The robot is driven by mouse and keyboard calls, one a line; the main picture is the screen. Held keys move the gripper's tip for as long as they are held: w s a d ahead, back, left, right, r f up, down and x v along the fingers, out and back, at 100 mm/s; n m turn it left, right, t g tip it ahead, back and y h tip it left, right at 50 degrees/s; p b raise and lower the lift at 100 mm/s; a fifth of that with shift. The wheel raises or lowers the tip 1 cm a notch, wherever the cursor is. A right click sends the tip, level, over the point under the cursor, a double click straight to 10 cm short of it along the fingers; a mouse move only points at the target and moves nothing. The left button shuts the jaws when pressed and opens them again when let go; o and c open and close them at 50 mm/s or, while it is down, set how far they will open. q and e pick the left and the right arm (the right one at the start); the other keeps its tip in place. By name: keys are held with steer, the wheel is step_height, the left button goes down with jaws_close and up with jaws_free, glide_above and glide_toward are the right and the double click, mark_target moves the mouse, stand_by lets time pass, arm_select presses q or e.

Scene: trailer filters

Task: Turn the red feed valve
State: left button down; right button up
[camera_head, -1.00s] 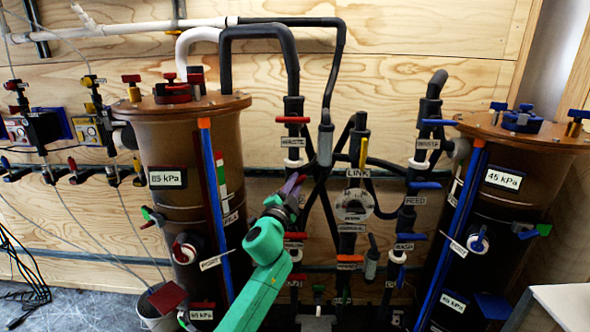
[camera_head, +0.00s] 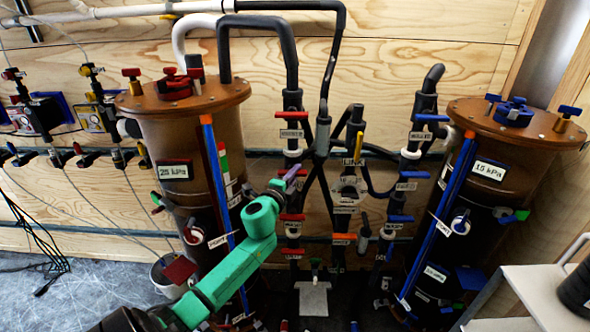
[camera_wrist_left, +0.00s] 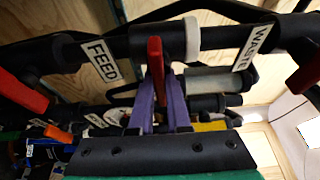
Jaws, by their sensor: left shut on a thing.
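The red feed valve handle (camera_wrist_left: 155,62) stands between the two purple fingers of my left gripper (camera_wrist_left: 158,100) in the left wrist view. The fingers are shut on it. The handle lies crosswise to its black pipe, between the FEED label (camera_wrist_left: 102,60) and a white ring (camera_wrist_left: 192,40). In the head view my left gripper (camera_head: 291,178) reaches the left black pipe column, below the upper red valve handle (camera_head: 291,134). The gripper largely hides the feed valve there. My right gripper is not in view.
Other red handles (camera_head: 292,217) sit close below on the same column. A brown left tank (camera_head: 180,125) reads 25 kPa and a right tank (camera_head: 480,150) reads 15 kPa. A yellow link handle (camera_head: 359,146) and blue handles (camera_head: 406,174) stand to the right.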

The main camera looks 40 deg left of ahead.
arm_select(q)
steer(key=shift+f, duration=0.2)
steer(key=c, duration=0.9)
jaws_free()
steer(key=shift+r, duration=0.1)
steer(key=b+v, duration=0.1)
steer(key=v, duration=1.3)
steer(key=shift+s+r, duration=0.1)
steer(key=shift+s, duration=0.2)
